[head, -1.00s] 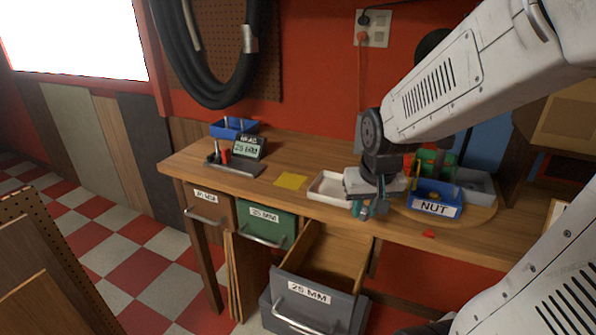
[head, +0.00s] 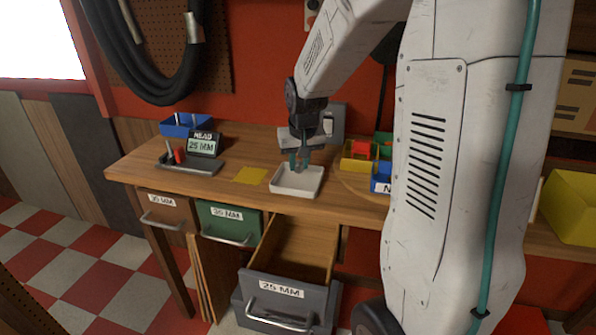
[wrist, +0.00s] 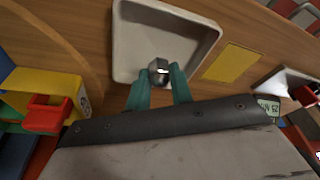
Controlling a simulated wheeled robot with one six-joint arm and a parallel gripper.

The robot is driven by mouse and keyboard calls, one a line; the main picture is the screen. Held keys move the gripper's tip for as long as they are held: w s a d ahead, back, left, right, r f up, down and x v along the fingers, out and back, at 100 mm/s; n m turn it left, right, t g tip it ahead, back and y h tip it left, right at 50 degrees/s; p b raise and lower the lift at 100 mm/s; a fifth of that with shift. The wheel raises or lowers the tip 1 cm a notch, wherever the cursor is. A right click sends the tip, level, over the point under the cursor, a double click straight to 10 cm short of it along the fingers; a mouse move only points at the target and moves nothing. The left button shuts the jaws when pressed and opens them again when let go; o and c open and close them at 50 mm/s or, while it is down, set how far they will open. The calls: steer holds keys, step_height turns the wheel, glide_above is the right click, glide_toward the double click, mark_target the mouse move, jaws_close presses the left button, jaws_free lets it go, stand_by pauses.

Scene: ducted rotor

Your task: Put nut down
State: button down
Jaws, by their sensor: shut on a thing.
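The nut (wrist: 159,70) is a small grey metal piece held between the teal fingertips of my gripper (wrist: 158,84) in the wrist view. My gripper is shut on it, over the near part of a white shallow tray (wrist: 128,45). In the head view my gripper (head: 299,164) points down at the back of the white tray (head: 296,191). The nut cannot be made out in the head view. Whether it touches the tray floor I cannot tell.
A yellow square (head: 250,175) lies left of the tray. A reading display (head: 204,143) stands farther left. A blue bin (head: 381,185) and a yellow bin (head: 357,158) stand to the right. The 25 MM drawer (head: 290,290) hangs open below the bench.

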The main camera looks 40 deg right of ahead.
mark_target(298, 172)
steer(key=shift+w+d, duration=0.15)
steer(key=shift+w, duration=0.2)
steer(key=shift+f, duration=1.8)
steer(key=shift+f, duration=0.1)
steer(key=c, duration=1.2)
jaws_free()
steer(key=shift+c, duration=0.2)
steer(key=v, duration=1.2)
steer(key=s+a+n, duration=0.1)
steer(key=s+a, duration=0.4)
steer(key=s, duration=0.3)
steer(key=s+a+r+n+g, duration=0.1)
steer(key=s+a+n, duration=0.1)
steer(key=s+a, duration=0.3)
steer(key=s+a+r+n+y, duration=0.1)
steer(key=s+a, duration=0.4)
steer(key=s, duration=0.7)
steer(key=shift+a+g, duration=0.35)
steer(key=shift+g, duration=0.05)
steer(key=shift+r, duration=0.1)
